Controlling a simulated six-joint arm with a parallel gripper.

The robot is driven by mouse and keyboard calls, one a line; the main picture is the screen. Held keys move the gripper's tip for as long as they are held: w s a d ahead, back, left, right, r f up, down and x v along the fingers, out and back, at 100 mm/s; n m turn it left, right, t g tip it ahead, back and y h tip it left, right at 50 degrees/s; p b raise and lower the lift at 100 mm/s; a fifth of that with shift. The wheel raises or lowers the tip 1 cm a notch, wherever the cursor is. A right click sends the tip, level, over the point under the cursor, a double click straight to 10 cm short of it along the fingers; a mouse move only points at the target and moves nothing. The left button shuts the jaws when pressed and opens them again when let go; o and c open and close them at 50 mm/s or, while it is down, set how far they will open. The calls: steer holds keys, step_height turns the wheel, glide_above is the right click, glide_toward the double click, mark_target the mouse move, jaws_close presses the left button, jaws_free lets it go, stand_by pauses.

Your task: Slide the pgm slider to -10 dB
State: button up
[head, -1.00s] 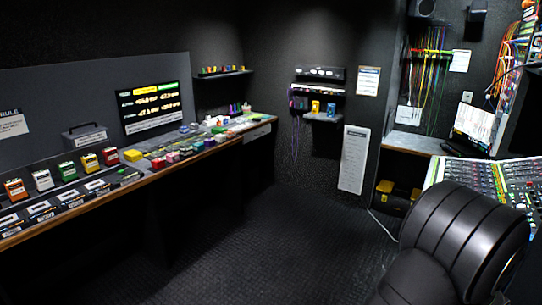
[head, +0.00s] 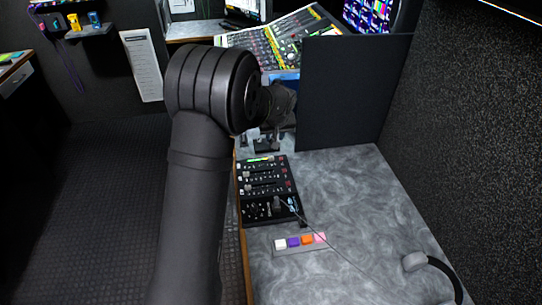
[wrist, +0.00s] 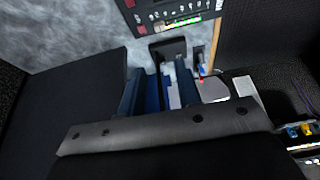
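A black audio panel (head: 268,190) with rows of knobs and sliders lies on the grey desk in the head view. Its lit green and yellow meter strip is at its far end. The panel also shows at the top of the wrist view (wrist: 170,14). The labels are too small to read, so I cannot tell which slider is pgm. My gripper shows in the wrist view (wrist: 160,78) with its dark blue fingers apart, short of the panel and not touching it. In the head view my arm mostly hides it, beyond the panel's far end.
A dark upright partition (head: 343,92) stands close to the right of my gripper. A small dark stand (head: 266,140) is beyond the panel. A strip of coloured buttons (head: 300,243), a thin cable and headphones (head: 432,264) lie nearer. The desk right of the panel is mostly clear.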

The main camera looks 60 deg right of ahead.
mark_target(271, 157)
steer(key=x, duration=1.7)
steer(key=shift+f, duration=0.1)
jaws_close()
